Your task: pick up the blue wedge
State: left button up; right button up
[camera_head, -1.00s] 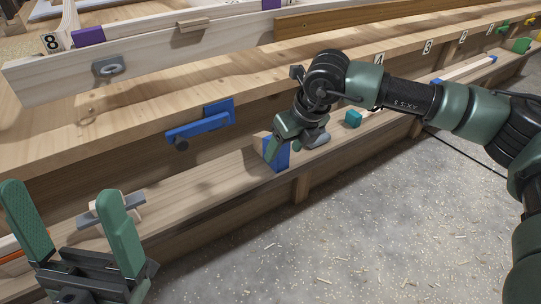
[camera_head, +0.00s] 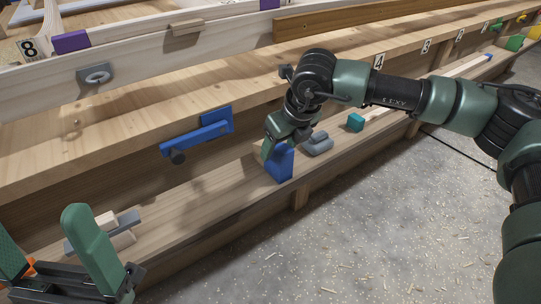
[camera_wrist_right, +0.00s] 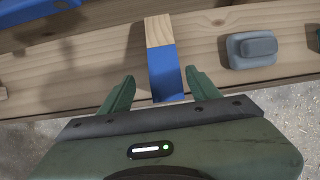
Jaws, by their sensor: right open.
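The blue wedge (camera_head: 281,165) sits on the lower wooden ledge, with its blue part toward the ledge's front edge. In the right wrist view the wedge (camera_wrist_right: 165,74) shows a bare wood end and a blue end. My right gripper (camera_head: 268,150) is at the wedge and partly covers it in the head view. In the wrist view its open fingers (camera_wrist_right: 160,88) stand on either side of the blue end, with a visible gap on each side. My left gripper (camera_head: 55,255) is open at the lower left, far from the wedge, and nothing shows held in it.
A grey block (camera_head: 317,144) lies on the ledge just right of the wedge, with a teal cube (camera_head: 355,122) beyond it. A blue clamp-like part (camera_head: 200,133) is fixed to the bench front. Grey and wooden pieces (camera_head: 108,230) lie near my left gripper. The floor in front is open.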

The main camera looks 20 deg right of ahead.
jog(key=b+x, duration=0.1)
jog(key=x, duration=0.3)
jog(key=d+b+x, duration=0.1)
jog(key=x, duration=0.1)
jog(key=shift+w+a+f+b, duration=0.15)
jog(key=shift+f+b, duration=0.2)
jog(key=shift+f, duration=0.1)
jog(key=shift+r, duration=0.1)
grip_shut()
